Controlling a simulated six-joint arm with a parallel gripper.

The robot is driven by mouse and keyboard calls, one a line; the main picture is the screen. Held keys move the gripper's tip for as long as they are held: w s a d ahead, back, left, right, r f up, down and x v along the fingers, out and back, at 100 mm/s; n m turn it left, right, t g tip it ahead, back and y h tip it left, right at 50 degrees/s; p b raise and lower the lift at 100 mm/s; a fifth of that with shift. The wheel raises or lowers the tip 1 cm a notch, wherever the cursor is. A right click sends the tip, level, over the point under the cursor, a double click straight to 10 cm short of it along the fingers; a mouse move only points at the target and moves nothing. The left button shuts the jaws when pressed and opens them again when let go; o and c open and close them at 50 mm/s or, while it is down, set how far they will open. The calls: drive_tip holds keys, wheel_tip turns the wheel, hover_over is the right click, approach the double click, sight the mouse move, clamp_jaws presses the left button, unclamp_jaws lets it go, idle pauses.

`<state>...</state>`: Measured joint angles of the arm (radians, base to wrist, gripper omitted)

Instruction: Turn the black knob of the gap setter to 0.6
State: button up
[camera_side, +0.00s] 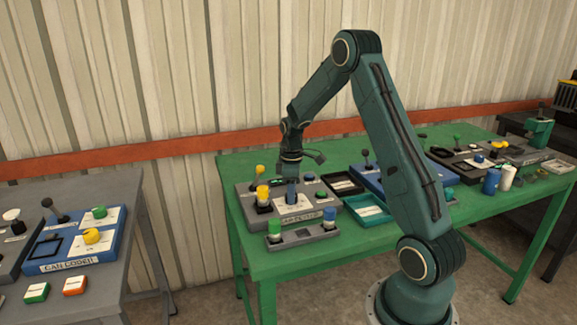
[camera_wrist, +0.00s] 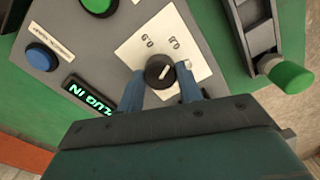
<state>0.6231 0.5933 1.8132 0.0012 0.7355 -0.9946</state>
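The black knob (camera_wrist: 160,72) has a white pointer line and sits on a white card (camera_wrist: 140,45) on a grey panel. Two marks on the card appear upside down and are too small to read surely. The pointer slants toward the upper right in the wrist view. My gripper (camera_wrist: 160,82) has its two blue fingers on either side of the knob, very close to it; I cannot tell whether they touch it. In the side view my gripper (camera_side: 291,197) points down at the grey gap setter box (camera_side: 245,197), and the knob is hidden there.
A grey fixture with a green cylinder (camera_wrist: 290,77) stands close by. Trays and other devices crowd the green table (camera_side: 262,262); its front strip is clear.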

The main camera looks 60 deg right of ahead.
drive_tip(key=shift+c, duration=1.2)
drive_tip(key=shift+m, duration=0.5)
drive_tip(key=m, duration=0.3)
drive_tip(key=shift+m, duration=0.3)
drive_tip(key=m, duration=0.5)
drive_tip(key=shift+m, duration=0.3)
drive_tip(key=m, duration=0.5)
drive_tip(key=shift+w, duration=0.1)
drive_tip(key=shift+m, duration=2.4)
